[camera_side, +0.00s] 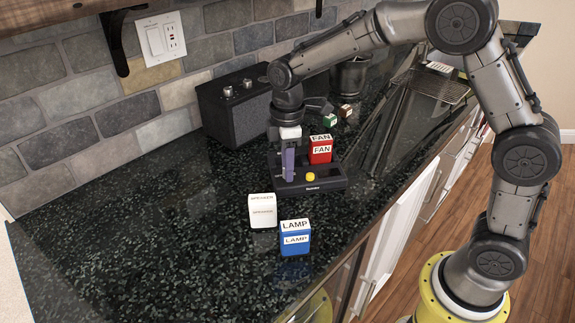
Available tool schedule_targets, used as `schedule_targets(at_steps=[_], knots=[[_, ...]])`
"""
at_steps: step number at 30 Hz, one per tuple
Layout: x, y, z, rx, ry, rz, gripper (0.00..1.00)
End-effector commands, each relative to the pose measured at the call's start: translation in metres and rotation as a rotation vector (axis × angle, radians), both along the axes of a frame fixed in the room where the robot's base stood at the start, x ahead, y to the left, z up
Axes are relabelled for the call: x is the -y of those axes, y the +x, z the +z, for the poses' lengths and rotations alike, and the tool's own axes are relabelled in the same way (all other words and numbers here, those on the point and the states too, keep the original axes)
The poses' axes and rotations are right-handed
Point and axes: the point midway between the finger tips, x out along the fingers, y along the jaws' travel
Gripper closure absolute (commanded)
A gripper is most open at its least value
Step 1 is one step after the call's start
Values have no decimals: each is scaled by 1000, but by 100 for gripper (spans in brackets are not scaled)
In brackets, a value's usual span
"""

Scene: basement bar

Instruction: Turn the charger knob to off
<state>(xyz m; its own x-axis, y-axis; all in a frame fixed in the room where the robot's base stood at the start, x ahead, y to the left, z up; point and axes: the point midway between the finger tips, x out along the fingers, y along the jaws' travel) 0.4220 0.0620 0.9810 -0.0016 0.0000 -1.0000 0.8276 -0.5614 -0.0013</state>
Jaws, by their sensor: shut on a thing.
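The charger (333,183) is a low dark grey unit on the black speckled counter, with small white lettering on its front. A round yellow part (310,177) shows on its top; I cannot tell if it is the knob or a button. My gripper (288,175) points down over the charger's left part, just left of the yellow part. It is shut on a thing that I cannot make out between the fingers. Any knob there is hidden, and its setting cannot be read.
A red FAN block (320,152) stands at the charger's back. A white SPEAKER block (262,211) and a blue LAMP block (295,238) stand in front. A black speaker box (235,108) is behind, near the brick wall. The counter's left is clear.

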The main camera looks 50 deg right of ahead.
Motion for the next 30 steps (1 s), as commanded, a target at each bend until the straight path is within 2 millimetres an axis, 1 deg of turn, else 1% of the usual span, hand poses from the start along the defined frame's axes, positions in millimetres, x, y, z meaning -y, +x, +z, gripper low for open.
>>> schedule_targets(at_steps=[1,10,11,15,25,28,30], knots=[[0,1,2,6,1,2,100],[0,2,3,8,1,2,100],[0,2,3,8,1,1,66],[0,1,2,5,0,1,41],[0,1,3,4,0,0,41],[0,1,11,6,1,0,41],[0,2,21,8,1,0,41]])
